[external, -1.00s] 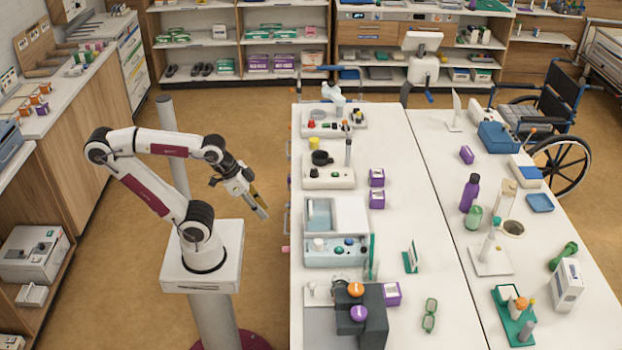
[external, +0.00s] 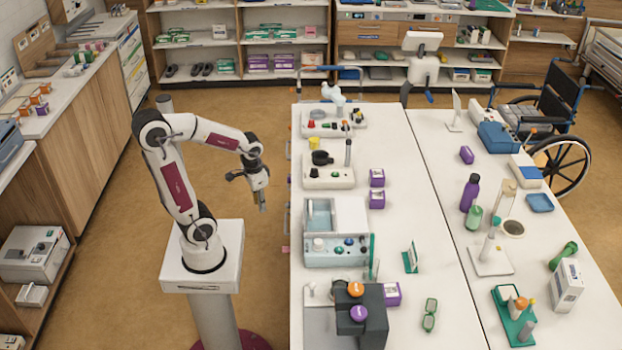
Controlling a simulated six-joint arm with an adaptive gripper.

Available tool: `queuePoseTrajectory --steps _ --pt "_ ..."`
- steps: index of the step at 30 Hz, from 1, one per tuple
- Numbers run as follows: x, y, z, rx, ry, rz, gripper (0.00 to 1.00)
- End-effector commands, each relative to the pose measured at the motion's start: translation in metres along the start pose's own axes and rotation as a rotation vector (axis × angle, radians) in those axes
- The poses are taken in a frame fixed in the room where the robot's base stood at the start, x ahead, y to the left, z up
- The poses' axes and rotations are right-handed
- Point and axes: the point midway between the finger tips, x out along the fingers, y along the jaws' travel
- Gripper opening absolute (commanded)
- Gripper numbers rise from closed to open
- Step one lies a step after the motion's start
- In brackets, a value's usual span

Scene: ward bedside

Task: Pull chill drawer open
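A white and pale-blue cabinet unit (external: 352,213) stands on the near left part of the white table, with a pale-blue open-topped section on its left and a panel of small knobs along its lower edge. I take it to hold the chill drawer, but I cannot make out a drawer handle or how far any drawer is out. My gripper (external: 263,208) points down in free air, left of the table edge and apart from the unit. Its fingers look close together and are too small to tell open from shut. I see nothing held.
A white device with a black ring (external: 321,158) stands behind the unit. A dark grey stepped block (external: 374,312) with orange and purple knobs stands in front. Purple boxes (external: 377,199) lie to the right. Bare floor separates my base from the table.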

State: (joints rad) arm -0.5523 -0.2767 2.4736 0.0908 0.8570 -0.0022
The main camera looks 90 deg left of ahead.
Motion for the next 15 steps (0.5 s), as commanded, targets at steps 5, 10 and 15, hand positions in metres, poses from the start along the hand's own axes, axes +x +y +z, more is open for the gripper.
queuePoseTrajectory --steps 5,10,15 --pt "0.025 -0.033 -0.004 -0.068 -0.056 -0.036 0.24" --pt "0.049 -0.064 -0.006 -0.124 -0.096 -0.066 0.24" --pt "0.074 -0.095 -0.006 -0.176 -0.128 -0.091 0.24"
